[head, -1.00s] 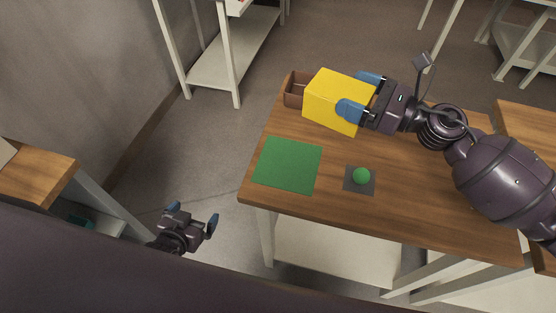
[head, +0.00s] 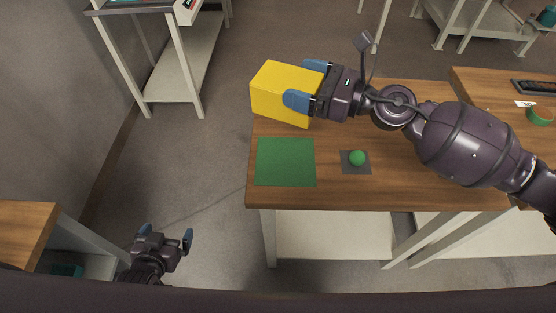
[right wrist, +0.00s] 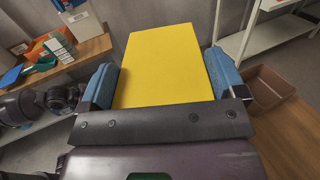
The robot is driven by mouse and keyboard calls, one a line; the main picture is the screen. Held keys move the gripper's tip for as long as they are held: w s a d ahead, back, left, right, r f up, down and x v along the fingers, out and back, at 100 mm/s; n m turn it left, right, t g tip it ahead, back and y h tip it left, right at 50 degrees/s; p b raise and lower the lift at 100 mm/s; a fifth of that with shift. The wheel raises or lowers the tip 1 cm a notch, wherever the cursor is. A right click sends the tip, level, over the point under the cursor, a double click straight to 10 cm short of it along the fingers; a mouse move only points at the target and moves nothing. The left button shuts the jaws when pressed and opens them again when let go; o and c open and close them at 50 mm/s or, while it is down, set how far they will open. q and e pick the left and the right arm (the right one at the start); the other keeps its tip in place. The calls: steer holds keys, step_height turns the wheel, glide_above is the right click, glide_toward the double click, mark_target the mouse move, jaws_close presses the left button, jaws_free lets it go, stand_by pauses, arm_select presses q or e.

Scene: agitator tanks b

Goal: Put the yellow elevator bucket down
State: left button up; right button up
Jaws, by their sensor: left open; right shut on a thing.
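The yellow elevator bucket (head: 283,92) is held in my right gripper (head: 304,84), its blue fingers shut on two opposite sides. In the head view it appears over the back left corner of the wooden table; I cannot tell its height above the top. In the right wrist view the bucket (right wrist: 160,65) fills the space between the blue fingers. My left gripper (head: 167,236) is open and empty, low to the left of the table. A flat green mat (head: 285,162) lies bare at the table's front left corner.
A green ball (head: 357,158) sits on a dark square right of the mat. A brown open box (right wrist: 268,88) shows beside the right finger in the right wrist view; the head view hides it. Another wooden table (head: 490,85) stands at the right.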

steer(key=shift+w, duration=0.1)
steer(key=shift+f+t, duration=0.3)
step_height(320, 180, down, 19)
steer(key=b, duration=0.7)
steer(key=shift+w+d+r, duration=0.1)
steer(key=shift+r, duration=0.05)
steer(key=shift+f, duration=0.25)
steer(key=shift+f+b, duration=0.15)
steer(key=shift+b, duration=0.2)
steer(key=o, duration=0.7)
arm_select(q)
step_height(320, 180, down, 8)
steer(key=shift+s+d+f, duration=0.15)
steer(key=shift+s, duration=0.25)
arm_select(e)
steer(key=shift+o, duration=0.4)
